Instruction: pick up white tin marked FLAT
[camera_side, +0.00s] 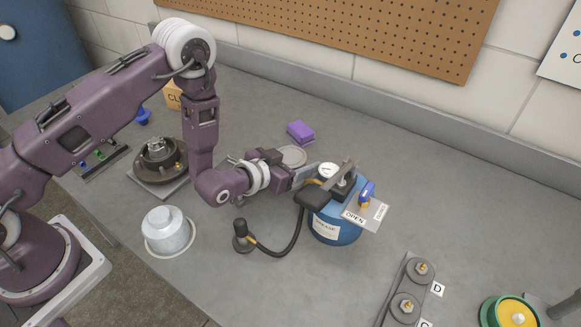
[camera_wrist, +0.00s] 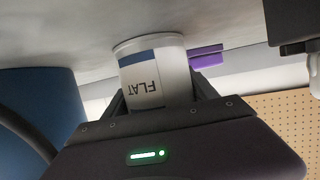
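The white tin marked FLAT (camera_wrist: 150,80) has a blue band and shows upside down in the wrist view, its lower part in the picture hidden by my gripper. In the side view its round pale top (camera_side: 292,156) shows just behind my gripper (camera_side: 305,173). In the wrist view my gripper (camera_wrist: 161,96) has its fingers spread, one on each side of the tin. I cannot tell whether they touch it. The tin seems to stand on the bench.
A blue tank (camera_side: 338,230) with a gauge, hose and OPEN plate stands close to the right of my gripper. A purple block (camera_side: 300,132) lies behind the tin. A metal canister (camera_side: 168,232) stands in front left. The bench behind the tank is clear.

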